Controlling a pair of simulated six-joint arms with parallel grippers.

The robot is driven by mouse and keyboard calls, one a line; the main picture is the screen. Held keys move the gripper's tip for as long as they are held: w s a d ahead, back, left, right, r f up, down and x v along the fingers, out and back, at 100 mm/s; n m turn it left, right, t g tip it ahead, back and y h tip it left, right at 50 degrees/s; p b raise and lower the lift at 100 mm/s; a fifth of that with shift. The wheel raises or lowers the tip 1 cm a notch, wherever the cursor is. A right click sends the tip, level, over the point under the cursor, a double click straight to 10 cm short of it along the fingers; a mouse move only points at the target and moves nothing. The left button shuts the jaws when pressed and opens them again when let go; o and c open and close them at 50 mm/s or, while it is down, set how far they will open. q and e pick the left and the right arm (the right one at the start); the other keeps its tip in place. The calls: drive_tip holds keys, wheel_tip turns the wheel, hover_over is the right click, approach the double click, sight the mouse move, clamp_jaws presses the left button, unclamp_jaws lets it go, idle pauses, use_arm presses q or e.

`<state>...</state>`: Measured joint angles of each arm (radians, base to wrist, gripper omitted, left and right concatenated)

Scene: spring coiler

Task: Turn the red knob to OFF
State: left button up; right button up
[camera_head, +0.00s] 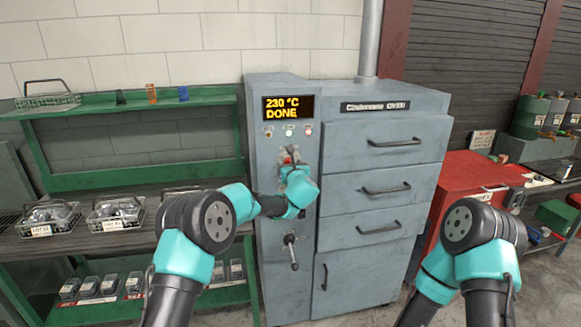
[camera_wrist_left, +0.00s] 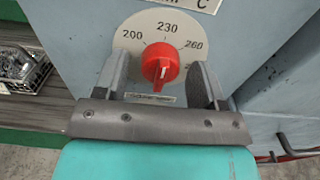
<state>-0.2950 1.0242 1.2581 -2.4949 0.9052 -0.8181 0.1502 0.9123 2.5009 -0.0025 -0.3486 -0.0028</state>
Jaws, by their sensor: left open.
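The red knob (camera_wrist_left: 160,65) sits on a round pale dial plate (camera_wrist_left: 128,38) marked 200, 230 and 260, with a further mark partly hidden at the lower right. A pale line shows on the lower part of the knob's face. My left gripper (camera_wrist_left: 163,78) is open, with one finger on each side of the knob and a visible gap to it on both sides. In the head view, the knob (camera_head: 290,151) shows small above my left wrist on the grey oven's (camera_head: 372,125) left panel. No OFF mark can be read. My right arm is at the right, its gripper not discernible.
The display (camera_head: 288,107) reads "230 °C DONE". A lever handle (camera_head: 291,252) sticks out below the knob. Drawers with dark handles are on the right. A green shelf (camera_head: 130,104) with wire baskets stands left, and a red cabinet (camera_head: 465,180) right.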

use_arm(q)
drive_tip(key=shift+c, duration=0.5)
drive_tip(key=c, duration=0.8)
drive_tip(key=shift+n, duration=0.4)
drive_tip(key=n, duration=0.8)
drive_tip(key=shift+d+n, duration=0.1)
drive_tip(key=shift+n, duration=0.3)
drive_tip(key=n, duration=0.5)
drive_tip(key=shift+n, duration=0.3)
drive_tip(key=n, duration=0.4)
drive_tip(key=shift+r+n, duration=0.1)
drive_tip(key=shift+n, duration=0.3)
